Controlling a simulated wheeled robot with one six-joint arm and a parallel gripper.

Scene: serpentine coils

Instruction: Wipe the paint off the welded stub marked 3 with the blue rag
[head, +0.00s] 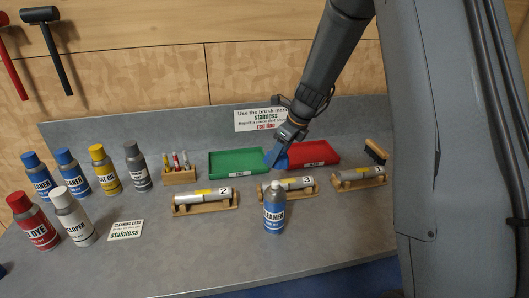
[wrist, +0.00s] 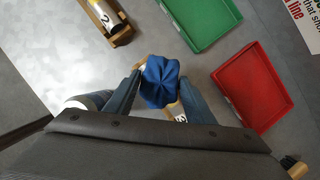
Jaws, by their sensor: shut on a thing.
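My gripper (head: 283,149) is shut on the blue rag (head: 276,158), which hangs bunched below the jaws. In the wrist view the rag (wrist: 160,82) sits between the two fingertips (wrist: 161,97). The stub marked 3 (head: 295,184) lies in a wooden cradle in the middle of the bench, with a yellow patch on its left part. In the head view the rag is just above and behind the stub's left end, with a visible gap. In the wrist view the rag and gripper hide most of this stub, and only part of its label shows.
Similar stubs lie left (head: 205,197) and right (head: 360,174). Green (head: 238,162) and red (head: 318,153) trays lie behind. Several cans stand left. The front right bench is clear.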

